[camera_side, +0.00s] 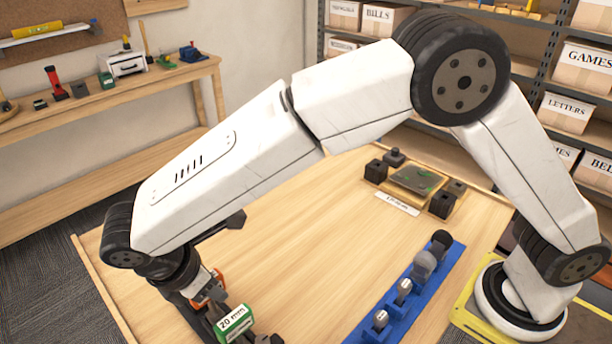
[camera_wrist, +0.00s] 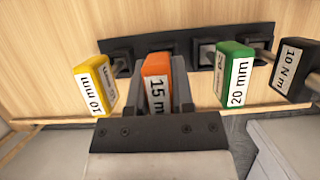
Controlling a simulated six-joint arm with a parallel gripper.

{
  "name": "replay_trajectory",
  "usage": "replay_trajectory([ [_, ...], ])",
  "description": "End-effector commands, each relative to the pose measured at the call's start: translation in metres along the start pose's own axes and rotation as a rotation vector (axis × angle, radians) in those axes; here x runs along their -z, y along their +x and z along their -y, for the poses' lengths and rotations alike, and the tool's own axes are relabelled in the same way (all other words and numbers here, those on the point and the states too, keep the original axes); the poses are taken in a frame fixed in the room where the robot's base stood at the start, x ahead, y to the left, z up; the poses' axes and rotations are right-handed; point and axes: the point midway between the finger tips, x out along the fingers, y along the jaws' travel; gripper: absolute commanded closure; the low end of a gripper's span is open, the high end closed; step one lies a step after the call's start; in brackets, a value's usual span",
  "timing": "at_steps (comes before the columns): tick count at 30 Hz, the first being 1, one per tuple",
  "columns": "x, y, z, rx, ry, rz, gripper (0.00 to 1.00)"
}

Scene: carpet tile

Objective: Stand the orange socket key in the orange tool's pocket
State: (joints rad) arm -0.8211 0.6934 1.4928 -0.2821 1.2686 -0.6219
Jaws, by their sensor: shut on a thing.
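The orange socket key (camera_wrist: 157,68) has a white label reading 15 m, partly hidden by my gripper. My gripper (camera_wrist: 162,92) is shut on its handle, with a dark finger on each side. In the side view, my gripper (camera_side: 208,303) is low at the bottom left, with orange (camera_side: 210,288) showing between its parts. A dark rack (camera_wrist: 150,44) with square pockets lies beyond the handles in the wrist view. The pocket behind the orange key is hidden, and I cannot tell whether the key's lower end is in it.
A yellow 10 mm key (camera_wrist: 92,85) stands left of the orange one. A green 20 mm key (camera_wrist: 235,75) and a black 10 N m tool (camera_wrist: 292,70) are close on the right. A blue rack (camera_side: 398,325) holds several tools. The wooden tabletop (camera_side: 300,255) between is clear.

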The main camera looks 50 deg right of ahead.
Motion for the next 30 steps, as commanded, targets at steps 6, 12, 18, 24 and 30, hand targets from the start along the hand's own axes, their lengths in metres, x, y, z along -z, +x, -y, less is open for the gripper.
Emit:
replay_trajectory([
  [6,0.003,0.007,0.0,-0.001,0.0,-0.001,1.0],
  [12,0.005,0.013,0.0,0.0,0.0,0.0,1.0],
  [18,0.007,0.016,0.0,-0.001,0.0,0.0,1.0],
  [24,0.007,0.016,0.0,-0.001,0.0,-0.001,1.0],
  [30,0.007,0.016,0.0,-0.001,0.0,-0.001,0.65],
])
